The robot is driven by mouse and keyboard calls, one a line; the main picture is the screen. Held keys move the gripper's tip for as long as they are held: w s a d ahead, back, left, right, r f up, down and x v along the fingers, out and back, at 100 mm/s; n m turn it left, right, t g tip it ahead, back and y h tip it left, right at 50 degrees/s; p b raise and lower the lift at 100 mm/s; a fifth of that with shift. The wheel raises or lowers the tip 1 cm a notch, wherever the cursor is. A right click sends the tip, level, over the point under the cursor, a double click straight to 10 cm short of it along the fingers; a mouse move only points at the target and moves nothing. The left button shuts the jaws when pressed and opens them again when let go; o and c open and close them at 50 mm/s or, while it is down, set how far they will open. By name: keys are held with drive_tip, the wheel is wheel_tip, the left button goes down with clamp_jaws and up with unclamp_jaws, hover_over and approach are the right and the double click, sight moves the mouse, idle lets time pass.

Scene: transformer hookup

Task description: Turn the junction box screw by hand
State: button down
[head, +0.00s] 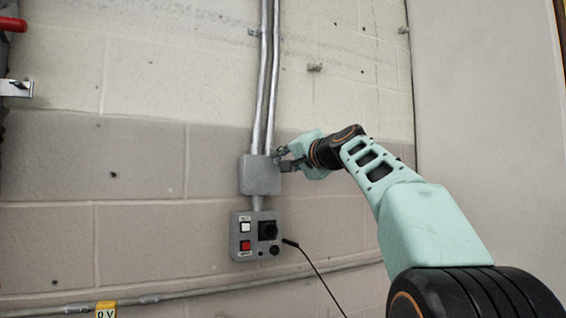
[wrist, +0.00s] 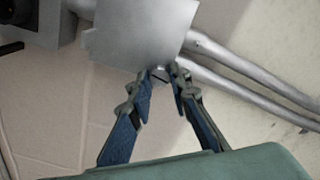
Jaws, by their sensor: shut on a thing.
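The grey junction box (head: 260,175) is fixed on the block wall, below two vertical conduits. In the wrist view the junction box (wrist: 135,32) fills the top middle. My gripper (head: 283,158) reaches it from the right, at the box's right side. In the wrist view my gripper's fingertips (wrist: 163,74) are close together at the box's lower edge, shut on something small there. I take it to be the junction box screw, which the fingertips mostly hide.
A control box (head: 257,237) with a white button, a red button and a black knob is mounted just below. Two metal conduits (head: 266,80) run up from the junction box. A black cable (head: 318,272) hangs at the control box's right. A yellow tag (head: 106,309) is at lower left.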

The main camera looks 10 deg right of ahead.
idle(0.4)
drive_tip(key=c, duration=1.8)
unclamp_jaws()
drive_tip(key=shift+o, duration=0.2)
drive_tip(key=v, duration=1.2)
